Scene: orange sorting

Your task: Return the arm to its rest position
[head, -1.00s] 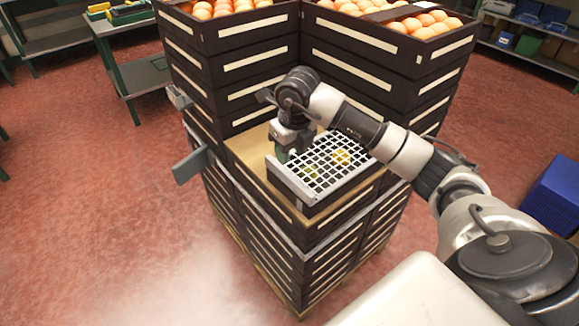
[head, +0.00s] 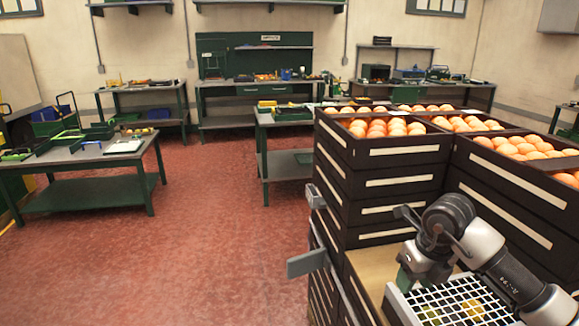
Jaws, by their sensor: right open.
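My right arm (head: 510,280) comes in from the lower right. My right gripper (head: 407,278) points down at the left edge of a box with a white grid top (head: 397,306). The gripper is open; its fingertips are small and partly hidden, and I see nothing held in it. Yellowish round things show under the grid. The box sits on a wooden surface (head: 372,268) among the stacked crates. My left gripper is not in view.
Dark crates (head: 398,170) full of oranges (head: 385,128) stand stacked behind and beside my right arm. A grey plate (head: 306,263) sticks out to their left. A green-legged table (head: 85,160) stands far left, with workbenches along the back wall. The red floor (head: 200,250) between is clear.

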